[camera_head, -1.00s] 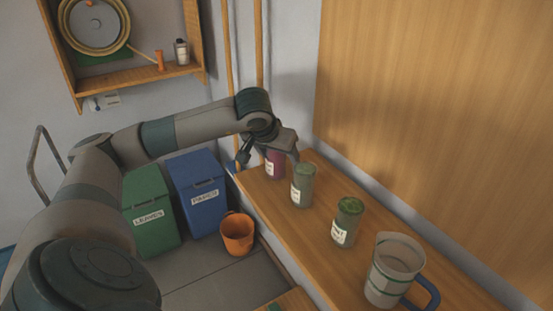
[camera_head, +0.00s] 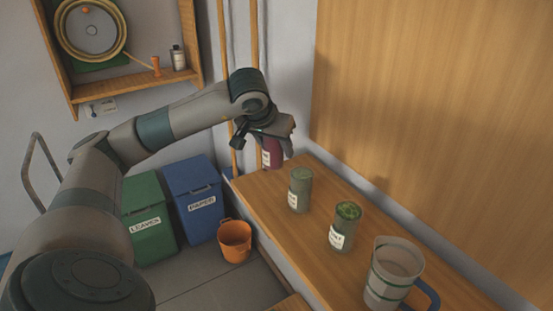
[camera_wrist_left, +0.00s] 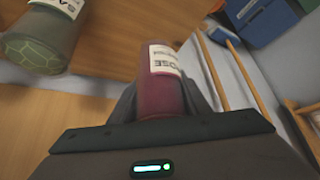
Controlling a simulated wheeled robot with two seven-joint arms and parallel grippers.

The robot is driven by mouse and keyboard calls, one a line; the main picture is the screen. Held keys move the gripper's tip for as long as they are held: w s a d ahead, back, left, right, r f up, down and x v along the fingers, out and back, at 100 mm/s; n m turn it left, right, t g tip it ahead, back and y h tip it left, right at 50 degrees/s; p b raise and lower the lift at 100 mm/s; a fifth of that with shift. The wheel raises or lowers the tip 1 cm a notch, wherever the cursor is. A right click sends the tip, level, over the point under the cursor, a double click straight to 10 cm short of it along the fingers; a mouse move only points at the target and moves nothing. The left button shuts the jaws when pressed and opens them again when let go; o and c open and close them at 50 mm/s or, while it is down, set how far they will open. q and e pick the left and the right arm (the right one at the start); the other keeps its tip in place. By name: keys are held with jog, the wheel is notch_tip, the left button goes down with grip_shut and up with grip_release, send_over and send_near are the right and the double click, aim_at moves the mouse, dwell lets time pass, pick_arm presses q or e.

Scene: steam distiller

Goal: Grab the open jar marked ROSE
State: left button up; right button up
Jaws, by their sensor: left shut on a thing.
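The jar marked ROSE (camera_head: 272,154) is dark red with a white label. In the head view it hangs below my left gripper (camera_head: 272,140), above the far end of the wooden counter. In the left wrist view the jar (camera_wrist_left: 160,97) lies between the two fingers of my left gripper (camera_wrist_left: 163,100), and part of the label reads ROSE. The gripper is shut on it. The jar's top is hidden by the gripper in the head view. My right gripper is not in view.
On the counter (camera_head: 280,225) stand a grey-green jar (camera_head: 300,190), a jar with green contents (camera_head: 344,226) and a jug (camera_head: 394,272) with a blue handle. Green (camera_head: 150,218) and blue (camera_head: 197,200) bins and an orange bucket (camera_head: 234,241) stand on the floor to the left.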

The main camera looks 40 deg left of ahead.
pick_arm(q)
jog(key=shift+r, duration=2.65)
